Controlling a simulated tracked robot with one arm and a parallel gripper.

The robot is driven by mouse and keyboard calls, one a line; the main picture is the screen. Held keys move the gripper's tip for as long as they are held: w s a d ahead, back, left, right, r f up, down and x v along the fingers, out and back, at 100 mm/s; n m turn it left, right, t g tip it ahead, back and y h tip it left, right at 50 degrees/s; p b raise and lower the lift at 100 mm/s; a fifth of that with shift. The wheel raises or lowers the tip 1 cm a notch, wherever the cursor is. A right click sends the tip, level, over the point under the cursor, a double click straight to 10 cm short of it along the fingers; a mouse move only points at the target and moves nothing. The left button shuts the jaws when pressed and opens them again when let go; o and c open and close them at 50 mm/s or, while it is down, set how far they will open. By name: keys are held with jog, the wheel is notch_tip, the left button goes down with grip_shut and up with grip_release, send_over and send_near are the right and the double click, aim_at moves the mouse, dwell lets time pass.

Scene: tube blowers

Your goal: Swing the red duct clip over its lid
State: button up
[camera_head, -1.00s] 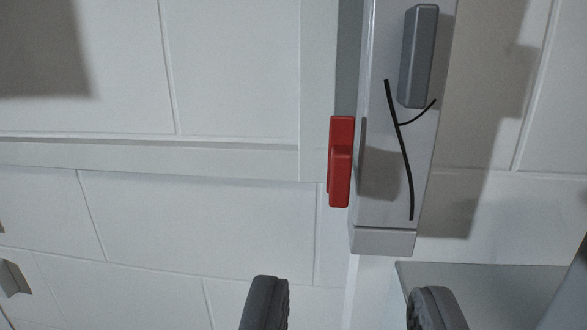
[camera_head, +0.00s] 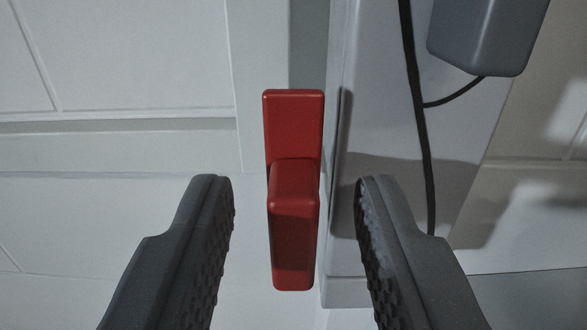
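The red duct clip (camera_head: 294,125) stands upright in the middle of the camera view, with a raised block on its lower half. It sits along the left edge of a light grey panel (camera_head: 370,110), which may be the lid; I cannot be sure. My gripper (camera_head: 295,190) is open. Its two dark ridged fingers are on either side of the clip's lower half, with a visible gap on both sides, so they do not appear to touch it. Whether the clip is level with the fingertips in depth is hard to tell.
A dark grey box (camera_head: 485,35) is fixed on the panel at the upper right, and a black cable (camera_head: 415,110) runs down beside it, near the right finger. Pale tiled wall (camera_head: 110,55) with a horizontal ledge fills the left, free of objects.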

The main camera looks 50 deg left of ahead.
jog(key=shift+w+a, duration=0.15)
jog(key=shift+a, duration=0.05)
